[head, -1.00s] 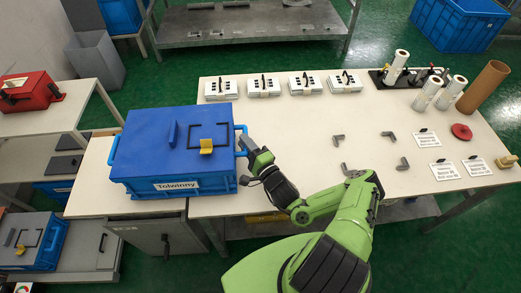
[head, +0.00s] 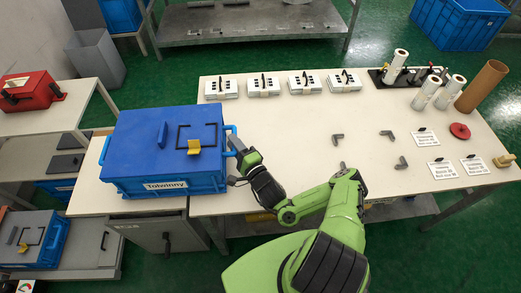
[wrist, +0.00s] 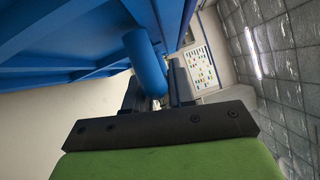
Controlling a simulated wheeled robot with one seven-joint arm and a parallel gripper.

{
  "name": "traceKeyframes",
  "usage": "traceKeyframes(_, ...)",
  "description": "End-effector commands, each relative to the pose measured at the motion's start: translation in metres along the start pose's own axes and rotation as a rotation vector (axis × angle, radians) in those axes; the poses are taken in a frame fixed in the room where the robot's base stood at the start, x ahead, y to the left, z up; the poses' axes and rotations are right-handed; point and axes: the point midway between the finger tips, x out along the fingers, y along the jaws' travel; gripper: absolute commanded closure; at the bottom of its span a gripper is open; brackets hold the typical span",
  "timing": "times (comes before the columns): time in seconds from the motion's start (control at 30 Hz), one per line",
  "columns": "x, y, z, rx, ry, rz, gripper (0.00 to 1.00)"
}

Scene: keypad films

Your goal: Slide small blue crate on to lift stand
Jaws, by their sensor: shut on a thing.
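The small blue crate (head: 135,180), lidded and labelled "Tolwinny", sits upright at the left of the view. It lies mostly over the pale-topped stand (head: 85,192), which I take to be the lift stand; its right end is near the worktable's left edge. My gripper (head: 234,146) is at the crate's right end, shut on its blue side handle (head: 229,133). In the wrist view the handle (wrist: 147,62) runs between the fingers of my gripper (wrist: 158,88), with the crate wall (wrist: 60,40) at upper left.
The worktable (head: 290,130) holds several white packs (head: 264,87), grey corner brackets (head: 387,134), paper rolls (head: 425,92) and a brown tube (head: 482,85). A red box (head: 28,90) stands on a left table. The worktable's middle is mostly clear.

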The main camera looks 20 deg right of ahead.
Motion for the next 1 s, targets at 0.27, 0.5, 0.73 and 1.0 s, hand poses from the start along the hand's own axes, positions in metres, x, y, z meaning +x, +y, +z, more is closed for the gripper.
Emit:
traceKeyframes(0.27,0.008,0.006,0.016,-0.002,-0.007,0.004,1.00)
traceKeyframes(0.5,0.015,0.010,0.027,0.000,-0.006,0.002,1.00)
traceKeyframes(0.73,0.021,0.013,0.037,0.000,-0.005,0.002,1.00)
traceKeyframes(1.0,0.023,0.012,0.043,-0.002,-0.006,0.005,1.00)
